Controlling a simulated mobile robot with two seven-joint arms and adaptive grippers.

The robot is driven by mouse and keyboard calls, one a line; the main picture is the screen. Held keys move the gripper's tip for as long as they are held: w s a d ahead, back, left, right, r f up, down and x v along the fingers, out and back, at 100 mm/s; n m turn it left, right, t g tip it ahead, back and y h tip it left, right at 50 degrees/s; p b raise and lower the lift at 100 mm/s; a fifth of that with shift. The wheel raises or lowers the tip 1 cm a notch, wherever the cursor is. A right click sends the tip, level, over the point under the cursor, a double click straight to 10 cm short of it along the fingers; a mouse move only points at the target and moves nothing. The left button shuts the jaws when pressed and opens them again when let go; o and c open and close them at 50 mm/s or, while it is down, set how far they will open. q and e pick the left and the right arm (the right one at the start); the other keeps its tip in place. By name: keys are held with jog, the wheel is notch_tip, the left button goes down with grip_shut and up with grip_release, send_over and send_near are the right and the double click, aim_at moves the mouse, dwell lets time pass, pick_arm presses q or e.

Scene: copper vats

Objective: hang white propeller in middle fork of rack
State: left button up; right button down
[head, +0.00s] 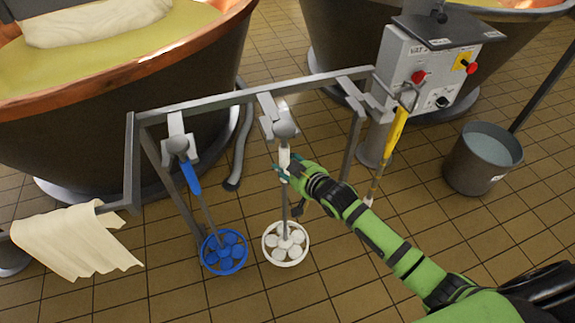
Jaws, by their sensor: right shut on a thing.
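The white propeller (285,243) hangs upright at the middle of the rack, its perforated white disc low and near the floor. Its grey ball top (285,130) sits at the middle fork (270,107) of the grey metal rack (222,99). Whether the fork bears its weight I cannot tell. My right gripper (284,173) is shut around the white handle below the ball. The fingers partly hide the handle. My left gripper is not in view.
A blue propeller (224,252) hangs in the left fork and a yellow-handled tool (396,130) at the right end. A cream cloth (75,240) drapes over a bar at left. Copper vats (110,110), a control box (433,75) and a bucket (483,157) stand around.

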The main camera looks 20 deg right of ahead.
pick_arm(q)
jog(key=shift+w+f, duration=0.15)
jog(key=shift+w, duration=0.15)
pick_arm(e)
jog(key=shift+w+r, duration=0.2)
jog(key=shift+w, duration=0.5)
jog(key=shift+w+b, duration=0.25)
jog(key=shift+b, duration=0.05)
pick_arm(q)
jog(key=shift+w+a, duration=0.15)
pick_arm(e)
jog(key=shift+w, duration=0.1)
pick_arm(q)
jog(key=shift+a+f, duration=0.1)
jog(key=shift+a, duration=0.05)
pick_arm(e)
jog(key=shift+w, duration=0.1)
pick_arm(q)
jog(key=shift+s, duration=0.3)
